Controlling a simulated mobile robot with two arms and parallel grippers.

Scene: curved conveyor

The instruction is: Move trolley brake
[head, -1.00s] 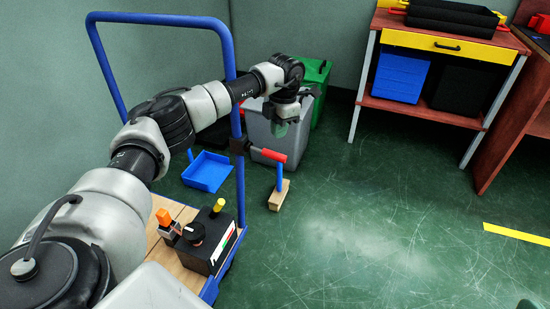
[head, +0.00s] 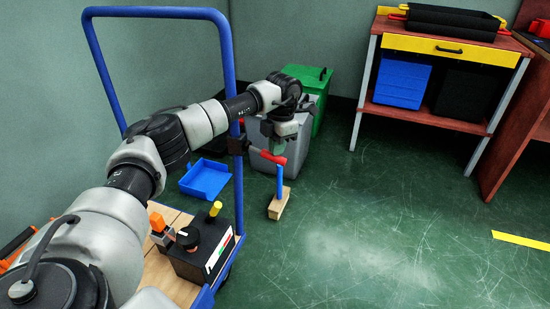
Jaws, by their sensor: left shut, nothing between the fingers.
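The trolley brake has a red handle (head: 269,157), a blue rod (head: 280,182) and a wooden block (head: 279,204) at the floor. It sits beside the blue post of the trolley (head: 237,95), near a black clamp on that post. My left arm reaches over the trolley from the left. My left gripper (head: 277,147) points down just above the red handle, with its green fingertips together and empty. It looks very close to the handle; I cannot tell whether they touch. My right gripper is not in view.
A black box with a knob and yellow button (head: 202,245) stands on the trolley deck. A blue tray (head: 205,179) lies beyond it. Grey (head: 312,145) and green (head: 318,85) bins stand behind the gripper. A workbench (head: 445,45) is at the back right. The floor right of the brake is clear.

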